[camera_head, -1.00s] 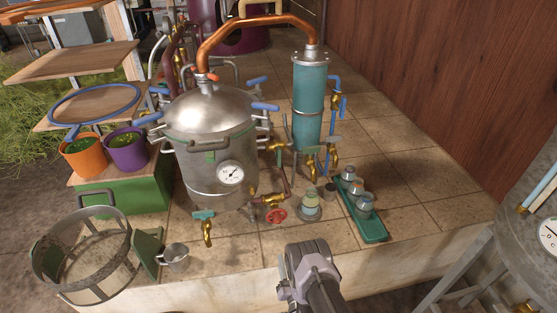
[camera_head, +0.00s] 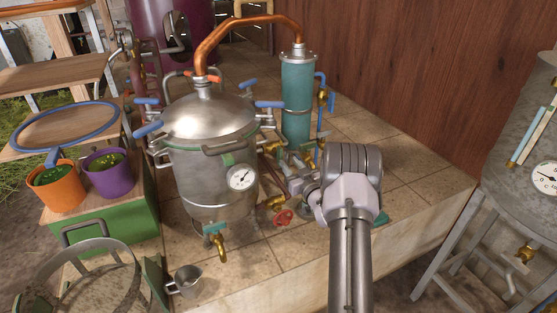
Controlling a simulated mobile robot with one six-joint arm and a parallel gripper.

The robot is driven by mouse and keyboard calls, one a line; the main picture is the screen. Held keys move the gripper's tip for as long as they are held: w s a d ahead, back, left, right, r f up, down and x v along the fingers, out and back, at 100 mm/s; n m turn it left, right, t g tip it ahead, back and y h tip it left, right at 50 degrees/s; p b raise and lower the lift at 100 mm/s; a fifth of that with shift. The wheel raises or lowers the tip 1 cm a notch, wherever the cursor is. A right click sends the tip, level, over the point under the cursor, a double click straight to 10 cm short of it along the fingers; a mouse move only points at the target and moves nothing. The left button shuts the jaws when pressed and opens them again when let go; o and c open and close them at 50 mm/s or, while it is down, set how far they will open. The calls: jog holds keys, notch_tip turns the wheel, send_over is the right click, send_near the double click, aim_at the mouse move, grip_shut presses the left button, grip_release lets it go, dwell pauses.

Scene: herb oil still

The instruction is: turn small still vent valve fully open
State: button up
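The small still is a round steel pot (camera_head: 208,165) with a domed lid and a dial gauge (camera_head: 241,177). A copper pipe (camera_head: 250,21) joins its top to a teal condenser column (camera_head: 297,100). Several valves show: an orange-red handle (camera_head: 214,78) at the top outlet, a red handwheel (camera_head: 283,217) by a brass valve (camera_head: 270,203) low right, and a teal-handled brass tap (camera_head: 217,240) at the front. I cannot tell which is the vent valve. My gripper (camera_head: 298,172) is near the column's foot, right of the pot. Its fingers are small and partly hidden by my wrist.
A teal tray (camera_head: 381,217) is mostly hidden behind my arm. A metal cup (camera_head: 185,281) and a mesh basket (camera_head: 88,275) are at the front left. Orange (camera_head: 57,188) and purple (camera_head: 108,176) pots stand left. A wooden wall (camera_head: 420,75) bounds the right.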

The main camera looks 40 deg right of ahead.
aim_at(281, 154)
jog(key=b+x, duration=0.1)
jog(key=x, duration=0.5)
jog(key=shift+w, duration=0.4)
jog(key=shift+c, duration=0.2)
grip_shut()
